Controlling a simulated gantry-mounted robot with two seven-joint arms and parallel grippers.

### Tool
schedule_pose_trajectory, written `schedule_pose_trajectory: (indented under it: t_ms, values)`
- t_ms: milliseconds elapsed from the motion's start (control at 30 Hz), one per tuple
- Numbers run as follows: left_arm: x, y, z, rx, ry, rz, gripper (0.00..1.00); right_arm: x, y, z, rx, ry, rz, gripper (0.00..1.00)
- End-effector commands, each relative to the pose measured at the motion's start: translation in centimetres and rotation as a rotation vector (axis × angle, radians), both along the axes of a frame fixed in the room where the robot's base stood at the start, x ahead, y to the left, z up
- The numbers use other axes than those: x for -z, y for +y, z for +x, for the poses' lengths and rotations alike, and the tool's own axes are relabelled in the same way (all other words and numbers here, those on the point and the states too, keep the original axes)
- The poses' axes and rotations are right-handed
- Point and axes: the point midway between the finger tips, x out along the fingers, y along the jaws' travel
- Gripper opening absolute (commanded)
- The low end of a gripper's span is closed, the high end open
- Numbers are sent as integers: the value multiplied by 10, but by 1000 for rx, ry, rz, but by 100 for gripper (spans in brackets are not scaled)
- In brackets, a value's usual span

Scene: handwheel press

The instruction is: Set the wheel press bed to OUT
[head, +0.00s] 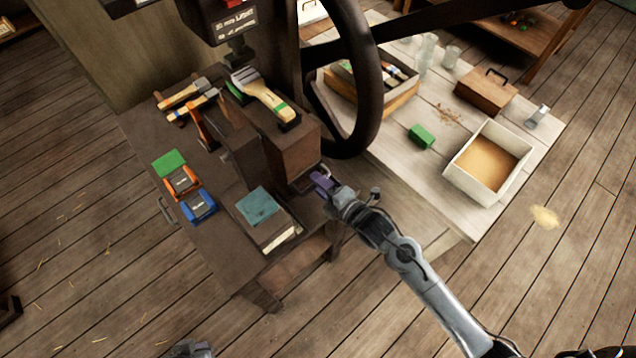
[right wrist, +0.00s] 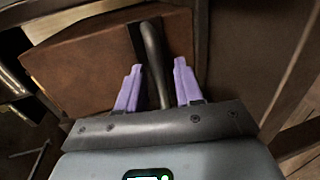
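The wheel press has a large dark handwheel (head: 371,105) above the bench. Its brown block (head: 292,155) stands below, with a wooden brush-like tool on top; I cannot tell how the bed is set. My right gripper (head: 322,184) is at the block's lower right side. In the right wrist view, a dark curved bar (right wrist: 152,62) stands out in front of the brown block (right wrist: 90,65). My right gripper's purple fingers (right wrist: 156,88) are apart on either side of the bar, with gaps visible. My left gripper (head: 190,348) shows only partly at the bottom edge.
On the bench lie a teal-topped book stack (head: 262,212), orange (head: 182,182) and blue (head: 198,207) tools, and hammers (head: 190,95). Open floor lies in front.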

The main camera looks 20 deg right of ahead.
Motion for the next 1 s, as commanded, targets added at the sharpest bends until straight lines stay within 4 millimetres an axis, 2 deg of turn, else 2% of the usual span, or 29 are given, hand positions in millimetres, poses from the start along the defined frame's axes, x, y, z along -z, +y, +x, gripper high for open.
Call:
schedule_pose_trajectory:
  t_ms: [167,433,467,600,700,1000]
  values:
    - [2,1,0,3,-1,4,0,2,4,8,-1,0,1,36]
    - [2,1,0,3,-1,4,0,2,4,9,-1,0,1,36]
    - [1,1,0,3,-1,4,0,2,4,9,-1,0,1,34]
    - [1,0,0,1,-1,1,0,2,4,9,-1,0,1,13]
    - [1,-1,0,-1,-1,-3,0,2,4,9,-1,0,1,0]
    - [1,-2,0,-5,-1,-8,0,2,4,8,-1,0,0,0]
